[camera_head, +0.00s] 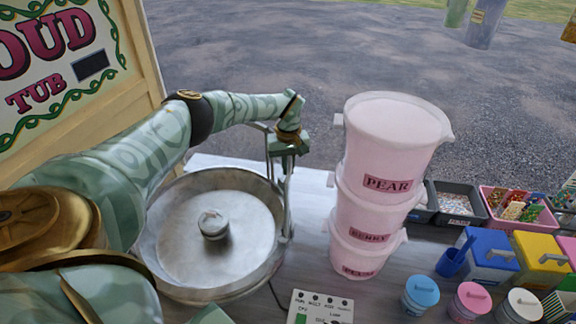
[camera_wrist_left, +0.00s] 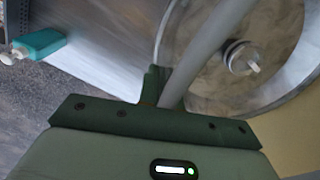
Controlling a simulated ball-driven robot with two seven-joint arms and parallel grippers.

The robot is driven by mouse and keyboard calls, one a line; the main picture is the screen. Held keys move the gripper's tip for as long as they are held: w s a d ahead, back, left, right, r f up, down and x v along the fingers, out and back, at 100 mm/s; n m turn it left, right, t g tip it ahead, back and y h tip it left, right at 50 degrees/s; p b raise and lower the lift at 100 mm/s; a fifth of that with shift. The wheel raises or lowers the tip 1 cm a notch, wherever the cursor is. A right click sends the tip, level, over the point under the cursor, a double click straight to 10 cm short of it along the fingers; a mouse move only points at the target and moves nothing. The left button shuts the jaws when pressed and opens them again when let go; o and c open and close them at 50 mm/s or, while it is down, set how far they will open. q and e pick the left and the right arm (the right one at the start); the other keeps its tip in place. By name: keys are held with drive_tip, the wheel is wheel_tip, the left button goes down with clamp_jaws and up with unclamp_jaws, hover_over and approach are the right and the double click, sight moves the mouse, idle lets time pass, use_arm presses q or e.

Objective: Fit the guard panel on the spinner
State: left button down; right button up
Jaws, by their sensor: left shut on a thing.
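The spinner is a round metal bowl (camera_head: 172,215) with a raised centre hub (camera_head: 213,224). The bowl (camera_wrist_left: 285,88) and hub (camera_wrist_left: 240,58) also show in the left wrist view. My left gripper (camera_head: 287,146) is above the bowl's right rim, shut on a grey piece that looks like the guard panel (camera_head: 288,190). The panel hangs down beside the right rim, seen nearly edge-on. In the left wrist view the panel (camera_wrist_left: 200,52) is a grey bar running up from the gripper (camera_wrist_left: 160,92). I cannot tell whether it touches the rim. My right gripper is out of view.
Right of the bowl stands a stack of pink tubs (camera_head: 385,185). A control box (camera_head: 320,308) is at the front. Lidded pots (camera_head: 421,292), a blue box (camera_head: 490,258) and trays (camera_head: 455,203) fill the right. A sign (camera_head: 60,65) stands behind left. A teal bottle (camera_wrist_left: 40,44) lies apart.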

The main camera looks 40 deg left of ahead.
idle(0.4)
use_arm(q)
drive_tip(key=c, duration=0.9)
unclamp_jaws()
drive_tip(key=shift+c, duration=0.2)
wheel_tip(320, 180, up, 6)
drive_tip(key=p, duration=0.5)
